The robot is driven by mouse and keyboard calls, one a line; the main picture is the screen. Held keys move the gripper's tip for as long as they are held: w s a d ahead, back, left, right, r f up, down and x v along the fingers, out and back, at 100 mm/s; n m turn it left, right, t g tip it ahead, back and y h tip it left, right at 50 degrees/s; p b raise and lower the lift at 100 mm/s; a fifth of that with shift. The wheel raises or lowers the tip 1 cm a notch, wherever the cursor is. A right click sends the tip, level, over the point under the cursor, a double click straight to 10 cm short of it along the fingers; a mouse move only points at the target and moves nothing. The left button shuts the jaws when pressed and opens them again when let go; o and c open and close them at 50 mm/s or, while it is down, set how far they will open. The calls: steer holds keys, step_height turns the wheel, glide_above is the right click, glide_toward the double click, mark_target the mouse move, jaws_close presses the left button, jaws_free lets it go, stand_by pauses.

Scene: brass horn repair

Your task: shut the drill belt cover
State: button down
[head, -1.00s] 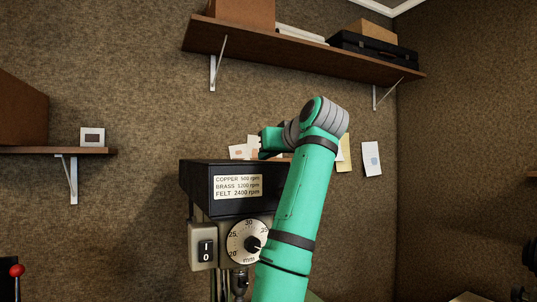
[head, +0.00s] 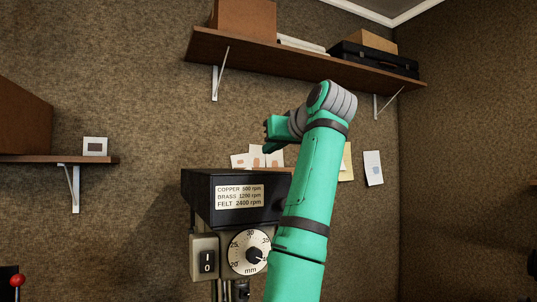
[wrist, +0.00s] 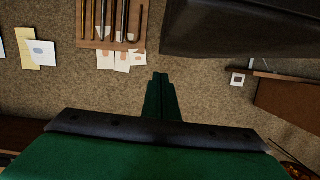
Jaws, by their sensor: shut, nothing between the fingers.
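The drill's belt cover (head: 196,194) is the black box on top of the drill head, with a white rpm label on its front. In the head view it looks level and down, with no gap that I can make out; its right end is behind my arm. A large dark body that looks like the same cover (wrist: 240,30) fills the upper right of the wrist view, which is upside down. My gripper (wrist: 160,78) is shut and empty, with its fingers apart from the cover.
A wall shelf (head: 300,65) with boxes hangs above. A tool rack (wrist: 108,25) and paper cards (wrist: 41,53) are on the wall behind. A smaller shelf (head: 60,159) is at left.

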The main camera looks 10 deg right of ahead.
steer(key=v, duration=0.8)
